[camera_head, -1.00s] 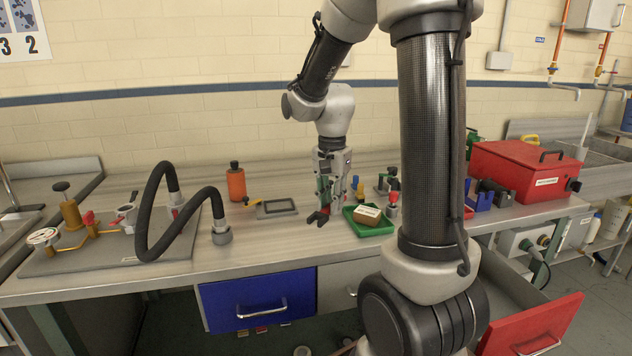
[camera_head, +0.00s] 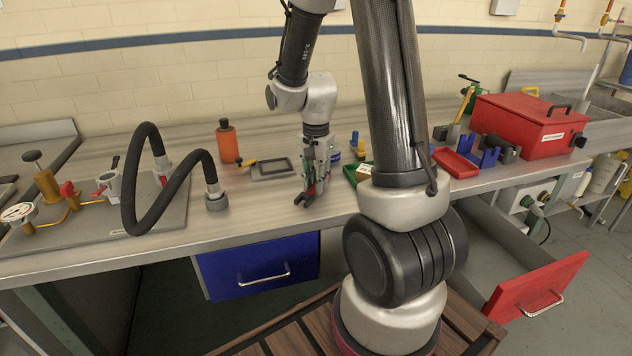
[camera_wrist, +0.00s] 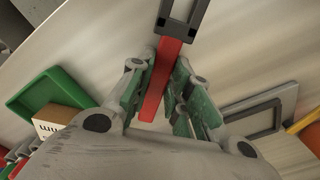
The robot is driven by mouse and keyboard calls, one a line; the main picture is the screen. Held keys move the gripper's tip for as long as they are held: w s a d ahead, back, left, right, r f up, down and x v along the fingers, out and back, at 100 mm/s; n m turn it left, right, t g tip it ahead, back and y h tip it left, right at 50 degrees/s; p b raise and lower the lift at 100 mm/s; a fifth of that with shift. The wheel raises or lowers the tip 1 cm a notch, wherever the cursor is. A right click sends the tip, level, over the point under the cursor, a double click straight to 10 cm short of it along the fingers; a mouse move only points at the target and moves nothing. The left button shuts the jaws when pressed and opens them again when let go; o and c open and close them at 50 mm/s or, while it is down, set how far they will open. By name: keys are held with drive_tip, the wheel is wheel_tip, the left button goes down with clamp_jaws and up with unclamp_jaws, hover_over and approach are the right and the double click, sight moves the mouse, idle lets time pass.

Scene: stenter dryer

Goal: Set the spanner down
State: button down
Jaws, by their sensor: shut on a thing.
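The spanner (camera_wrist: 160,80) has a red handle and a dark grey open head; in the wrist view it runs upright between my fingers, head at the top. My gripper (camera_wrist: 159,72) is shut on its red handle, with green-padded fingers on both sides. In the head view my gripper (camera_head: 311,184) points down over the middle of the workbench (camera_head: 265,205), and the dark spanner head (camera_head: 303,200) shows at the fingertips, towards the front edge. I cannot tell whether the spanner touches the bench top.
A green tray (camera_wrist: 50,88) holding a small box (camera_wrist: 60,121) lies beside my gripper, partly behind my arm. A grey frame-like tray (camera_head: 272,168) and an orange bottle (camera_head: 228,142) stand left. A black hose (camera_head: 130,190) arches further left. Bare bench lies in front.

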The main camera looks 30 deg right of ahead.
drive_tip(key=shift+f, duration=0.2)
drive_tip(key=shift+f, duration=0.2)
drive_tip(key=c, duration=1.3)
unclamp_jaws()
wheel_tip(320, 180, up, 12)
drive_tip(key=s+a+r+n+t, duration=0.1)
drive_tip(key=s+r+n, duration=0.2)
drive_tip(key=s+n, duration=0.1)
drive_tip(key=s+a+r+n+t, duration=0.1)
drive_tip(key=s+r+n+t, duration=0.1)
drive_tip(key=s, duration=0.5)
drive_tip(key=s+a+r+n+t, duration=0.1)
drive_tip(key=s+r+n, duration=0.3)
drive_tip(key=s+n, duration=0.2)
drive_tip(key=shift+s+a+r, duration=0.1)
drive_tip(key=shift+a, duration=0.15)
